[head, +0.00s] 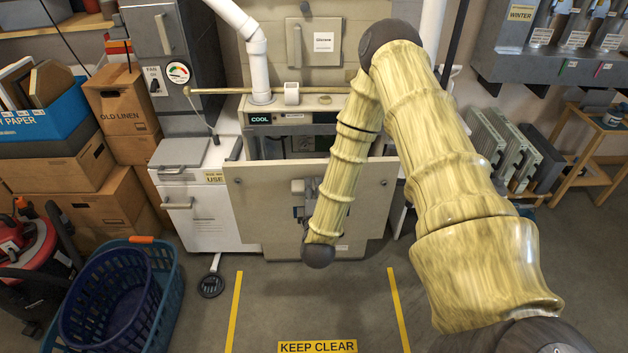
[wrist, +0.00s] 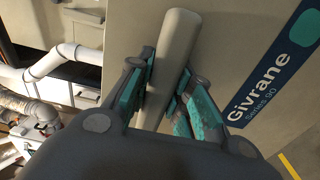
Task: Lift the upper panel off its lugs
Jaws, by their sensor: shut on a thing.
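The beige upper panel (head: 262,200) stands in front of the furnace cabinet in the head view. Its top edge is apart from the cabinet front, and the dark interior (head: 272,146) shows above and behind it. In the wrist view the panel (wrist: 225,50) carries a "Givrane Series 90" label and a grey bar handle (wrist: 176,45). My gripper (wrist: 163,85) is shut on this handle, with teal pads on both sides. In the head view my gripper (head: 299,196) is partly hidden by my forearm. The lugs are not visible.
A white cabinet (head: 200,220) adjoins the panel's left side. Laundry baskets (head: 120,295) and boxes stand left; grey filter-like panels (head: 510,145) lean right. Floor between the yellow lines (head: 236,310) is clear.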

